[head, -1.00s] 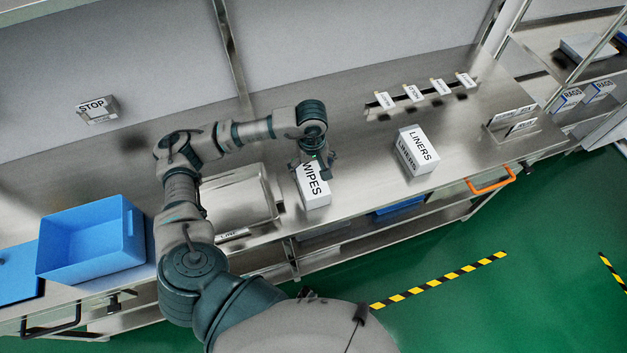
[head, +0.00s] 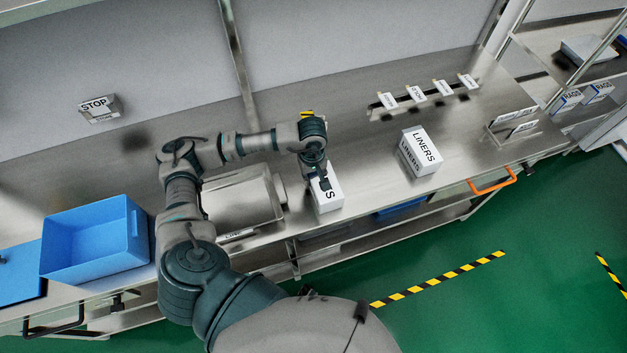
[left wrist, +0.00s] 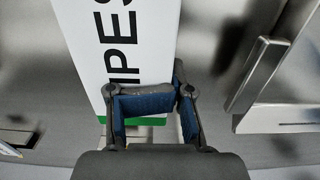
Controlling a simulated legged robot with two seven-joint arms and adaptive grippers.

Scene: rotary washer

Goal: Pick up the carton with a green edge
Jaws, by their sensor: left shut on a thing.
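The white carton lettered WIPES (head: 329,200) is upright at the front of the steel bench, its lettering partly covered by my gripper. In the left wrist view the carton (left wrist: 150,40) fills the upper middle, and a green strip runs along its lower edge. My left gripper (head: 320,176) is over the carton's top and shut on it. In the left wrist view the fingers (left wrist: 155,102) are at the green-edged end. I cannot tell whether the carton's base touches the bench. My right gripper is not in view.
A white LINERS carton (head: 421,152) stands to the right. A rack of small cards (head: 415,94) is behind. An orange handle (head: 492,182) is on the bench front. Bench is clear between the cartons.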

